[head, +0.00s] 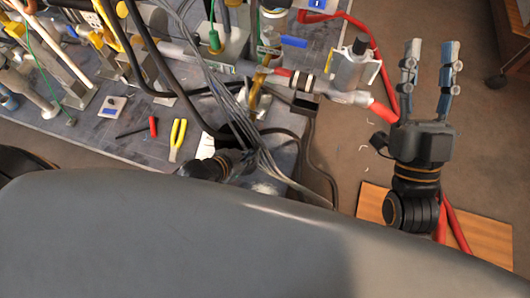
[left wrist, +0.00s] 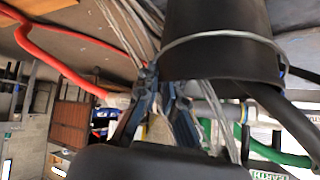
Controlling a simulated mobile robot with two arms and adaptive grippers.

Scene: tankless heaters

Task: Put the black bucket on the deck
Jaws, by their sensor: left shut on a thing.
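The black bucket (left wrist: 215,40) fills the upper right of the left wrist view, with a thin pale band, perhaps its wire handle, across it. My left gripper (left wrist: 160,85) is shut with its fingertips against the bucket's left side; the exact grip point is unclear. In the head view my left gripper (head: 235,160) is partly hidden by grey cables, and I cannot make out the bucket there. My right gripper (head: 427,75) is open and empty, right of the bench. No surface is clearly marked as the deck; a grey benchtop (head: 85,145) lies at left.
Pipes, valves and fittings (head: 225,45) crowd the benchtop. Yellow pliers (head: 177,138) and a red-handled screwdriver (head: 140,128) lie near its front. A red hose (head: 375,60) curves around the right side. A wooden board (head: 485,230) lies low at right. Brown floor is open at far right.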

